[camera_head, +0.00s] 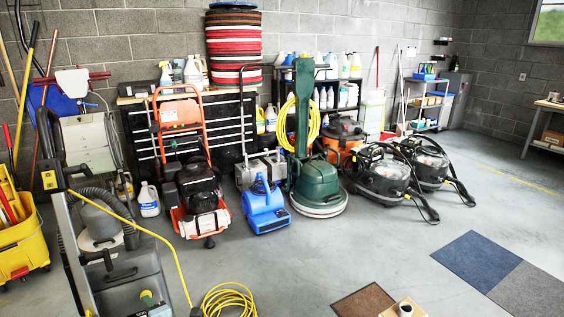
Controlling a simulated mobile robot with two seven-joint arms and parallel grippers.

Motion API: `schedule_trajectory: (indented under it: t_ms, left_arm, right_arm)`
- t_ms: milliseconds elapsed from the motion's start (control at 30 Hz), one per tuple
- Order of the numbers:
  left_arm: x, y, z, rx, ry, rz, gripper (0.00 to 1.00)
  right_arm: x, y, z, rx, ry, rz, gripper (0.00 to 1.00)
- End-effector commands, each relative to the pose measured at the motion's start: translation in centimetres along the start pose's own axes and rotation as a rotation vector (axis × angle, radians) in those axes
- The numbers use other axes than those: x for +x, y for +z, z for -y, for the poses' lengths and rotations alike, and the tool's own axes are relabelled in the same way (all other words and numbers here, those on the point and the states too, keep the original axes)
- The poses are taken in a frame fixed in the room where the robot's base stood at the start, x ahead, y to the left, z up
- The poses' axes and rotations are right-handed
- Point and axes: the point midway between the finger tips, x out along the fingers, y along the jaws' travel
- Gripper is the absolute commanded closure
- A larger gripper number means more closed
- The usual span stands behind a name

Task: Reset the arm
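Neither of my arms nor my grippers can be seen in the head view. A tall stack of round buffer pads (234,42) in red, white, brown and black stands on top of a black tool cabinet (233,110) against the back wall. A green upright floor machine (316,182) stands on the floor in front of the shelves, its handle upright with a yellow cord hung on it.
A blue air blower (265,207), an orange-framed machine (200,200) and black vacuums (385,178) line the wall. A grey machine (125,280) and yellow bucket (22,245) stand at left. A yellow cord (228,302) lies coiled in front. Floor at right is mostly clear around carpet tiles (478,258).

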Motion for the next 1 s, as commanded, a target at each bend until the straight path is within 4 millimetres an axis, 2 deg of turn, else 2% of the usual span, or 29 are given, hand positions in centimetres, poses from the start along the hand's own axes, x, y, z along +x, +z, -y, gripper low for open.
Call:
schedule_trajectory:
  t_ms: [33,100,267,467,767,1000]
  left_arm:
    - [-0.5,-1.3,0.1,0.063,0.041,0.018,0.49]
    - [-1.3,-2.7,0.4,0.163,0.105,0.057,0.49]
    - [-4.4,-5.0,1.4,0.41,0.231,0.179,0.49]
    - [-10.2,-6.8,3.7,0.72,0.345,0.367,0.49]
    - [-21.9,-10.1,8.5,1.164,0.441,0.685,0.49]
    - [-32.4,-14.5,11.9,1.479,0.475,0.933,0.49]
  right_arm:
    - [-0.4,-0.8,0.0,-0.002,0.001,-0.011,0.42]
    - [-0.8,-1.5,0.0,-0.003,0.002,-0.021,0.42]
    - [-1.8,-2.5,-0.1,-0.007,0.004,-0.035,0.42]
    - [-2.9,-3.1,-0.1,-0.014,0.006,-0.038,0.42]
    - [-4.5,-6.8,-0.5,-0.028,0.014,-0.098,0.42]
    - [-5.7,-8.8,-0.6,-0.037,0.02,-0.13,0.42]
